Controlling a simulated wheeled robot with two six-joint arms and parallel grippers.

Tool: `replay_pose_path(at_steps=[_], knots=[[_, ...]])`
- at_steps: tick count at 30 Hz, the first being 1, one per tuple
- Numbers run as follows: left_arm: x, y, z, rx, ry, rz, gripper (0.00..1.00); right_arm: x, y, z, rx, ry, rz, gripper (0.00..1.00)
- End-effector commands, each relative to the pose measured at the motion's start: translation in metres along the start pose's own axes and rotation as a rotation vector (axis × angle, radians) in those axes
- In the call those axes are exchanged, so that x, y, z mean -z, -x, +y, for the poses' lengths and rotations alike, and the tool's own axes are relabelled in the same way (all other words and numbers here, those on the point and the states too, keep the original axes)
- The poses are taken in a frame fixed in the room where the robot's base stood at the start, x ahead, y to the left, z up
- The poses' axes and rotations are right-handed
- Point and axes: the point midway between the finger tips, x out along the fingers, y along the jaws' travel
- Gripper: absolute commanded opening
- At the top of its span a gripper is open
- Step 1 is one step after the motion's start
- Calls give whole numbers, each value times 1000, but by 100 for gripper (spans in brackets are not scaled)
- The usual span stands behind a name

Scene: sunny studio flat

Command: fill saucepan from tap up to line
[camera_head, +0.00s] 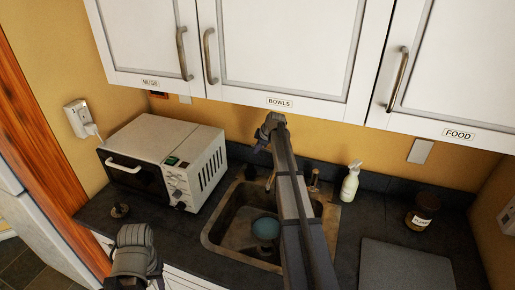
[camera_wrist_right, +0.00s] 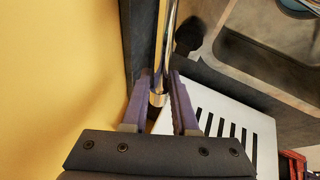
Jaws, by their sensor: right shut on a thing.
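The sink (camera_head: 215,238) is set in the dark counter, with a round blue-green item (camera_head: 266,228) in it. It may be the saucepan; my right arm hides part of the sink, and no fill line or water can be made out. My right gripper (camera_head: 262,146) is by the wall behind the sink. In the right wrist view its fingers (camera_wrist_right: 160,98) are shut on a thin chrome tube (camera_wrist_right: 171,45), seemingly part of the tap. A dark rounded piece (camera_wrist_right: 189,35) is beside the tube. My left gripper (camera_head: 135,245) is low at the left; its fingers cannot be made out.
A white microwave (camera_head: 165,140) stands left of the sink, and its vented side (camera_wrist_right: 225,130) is close to my right gripper. A soap bottle (camera_head: 350,182), a brown jar (camera_head: 422,211) and a grey board (camera_head: 405,270) are at the right. Cupboards (camera_head: 280,50) hang above.

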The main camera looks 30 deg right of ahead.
Motion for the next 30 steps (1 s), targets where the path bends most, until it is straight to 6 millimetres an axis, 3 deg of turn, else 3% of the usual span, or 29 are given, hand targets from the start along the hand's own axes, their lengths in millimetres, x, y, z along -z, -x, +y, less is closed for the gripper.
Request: replay_pose_path(at_steps=[10, 11, 17, 30], knots=[[0, 0, 0, 0, 0, 0, 48, 0, 6, 2, -12, -16, 49, 0], [0, 0, 0, 0, 0, 0, 48, 0, 6, 2, -12, -16, 49, 28], [0, 1, 0, 0, 0, 0, 48, 0, 6, 2, -12, -16, 49, 50], [0, 9, -1, 0, 1, 0, 48, 1, 16, 2, -12, -17, 49, 50]])
